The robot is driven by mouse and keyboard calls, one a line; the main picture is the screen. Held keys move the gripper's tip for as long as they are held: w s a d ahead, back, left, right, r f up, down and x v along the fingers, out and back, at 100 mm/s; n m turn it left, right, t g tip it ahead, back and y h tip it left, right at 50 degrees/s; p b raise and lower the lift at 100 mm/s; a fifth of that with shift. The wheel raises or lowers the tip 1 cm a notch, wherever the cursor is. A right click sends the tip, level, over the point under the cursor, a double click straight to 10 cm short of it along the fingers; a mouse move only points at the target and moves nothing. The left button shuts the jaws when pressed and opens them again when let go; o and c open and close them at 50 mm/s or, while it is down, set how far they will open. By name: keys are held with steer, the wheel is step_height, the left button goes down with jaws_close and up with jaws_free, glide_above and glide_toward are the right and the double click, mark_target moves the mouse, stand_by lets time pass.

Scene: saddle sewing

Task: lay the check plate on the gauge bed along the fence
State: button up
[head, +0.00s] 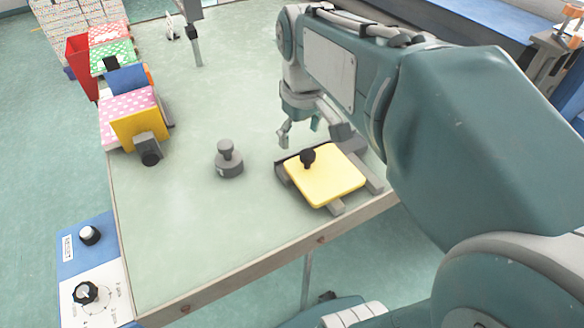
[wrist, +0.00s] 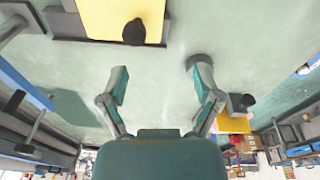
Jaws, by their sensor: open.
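The check plate (head: 330,178) is a yellow square plate with a black knob near one corner. It lies on the grey gauge bed (head: 336,208), whose dark fence shows along the plate's back-left side. In the wrist view the plate (wrist: 110,14) is at the top, its edge roughly parallel to the bed's dark edge (wrist: 62,40). Whether it touches the fence I cannot tell. My gripper (head: 299,130) is open and empty, behind the plate and apart from its knob. Both fingers (wrist: 160,86) are spread in the wrist view with only table between them.
A grey knobbed weight (head: 229,163) stands on the table left of the bed. A row of colourful fabric pieces with a yellow block (head: 139,127) lines the left edge. A control panel (head: 90,270) is at lower left. The table's middle (head: 215,105) is clear.

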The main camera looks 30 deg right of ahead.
steer(key=s+a+f+m+t, duration=0.2)
steer(key=s+a+f+t, duration=0.1)
steer(key=s+a, duration=0.4)
steer(key=shift+s+f+t, duration=0.15)
steer(key=shift+s+t, duration=0.45)
steer(key=shift+s, duration=0.6)
steer(key=shift+d, duration=0.1)
